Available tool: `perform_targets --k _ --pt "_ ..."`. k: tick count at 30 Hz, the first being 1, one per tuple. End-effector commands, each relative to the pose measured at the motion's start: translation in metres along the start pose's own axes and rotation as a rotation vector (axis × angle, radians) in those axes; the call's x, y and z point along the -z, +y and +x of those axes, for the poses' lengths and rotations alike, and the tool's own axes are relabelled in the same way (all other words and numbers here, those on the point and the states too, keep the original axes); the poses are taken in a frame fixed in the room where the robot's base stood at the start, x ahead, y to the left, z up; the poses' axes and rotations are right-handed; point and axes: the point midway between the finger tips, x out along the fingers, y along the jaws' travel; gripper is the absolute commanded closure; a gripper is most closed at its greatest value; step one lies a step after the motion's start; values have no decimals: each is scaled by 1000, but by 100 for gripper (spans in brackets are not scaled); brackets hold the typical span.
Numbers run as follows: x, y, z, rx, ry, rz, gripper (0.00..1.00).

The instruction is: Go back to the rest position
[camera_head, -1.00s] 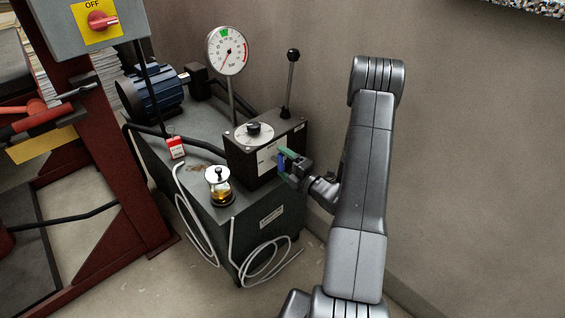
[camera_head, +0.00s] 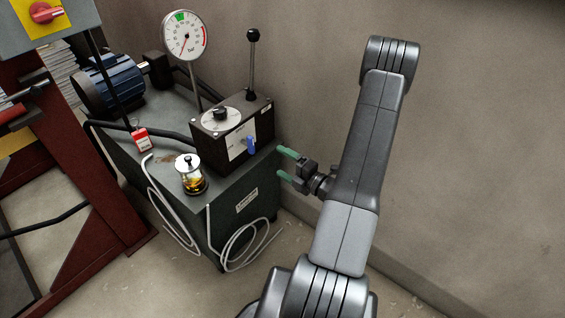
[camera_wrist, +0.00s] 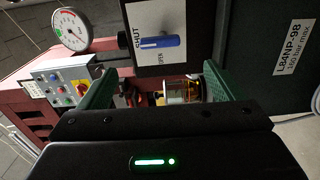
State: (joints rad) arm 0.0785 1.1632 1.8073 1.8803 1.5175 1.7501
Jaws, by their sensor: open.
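My gripper (camera_head: 287,165) is open and empty, with green fingertips, to the right of the dark control box (camera_head: 208,148) in the head view. A gap separates it from the box. In the wrist view the two green fingers of my gripper (camera_wrist: 160,85) stand wide apart. A blue handle (camera_head: 251,145) sits on the face of the box. In the wrist view the blue handle (camera_wrist: 160,42) lies between printed "SHUT" and "OPEN" labels, clear of the fingers.
The box stands on a grey-green cabinet (camera_head: 233,232) with a pressure gauge (camera_head: 185,36), a lever (camera_head: 252,65), a blue motor (camera_head: 110,85) and a glass oil jar (camera_head: 191,178). White hoses hang in front. A plain wall (camera_head: 480,140) is behind my arm.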

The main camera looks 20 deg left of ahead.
Motion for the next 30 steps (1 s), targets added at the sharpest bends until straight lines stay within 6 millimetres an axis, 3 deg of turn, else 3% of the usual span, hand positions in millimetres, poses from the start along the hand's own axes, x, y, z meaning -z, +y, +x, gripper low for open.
perform_targets --k 7,11,30 --pt "0 0 4 0 1 -1 13" --pt "0 0 17 1 3 -1 13" --pt "0 1 125 -2 3 -3 13"
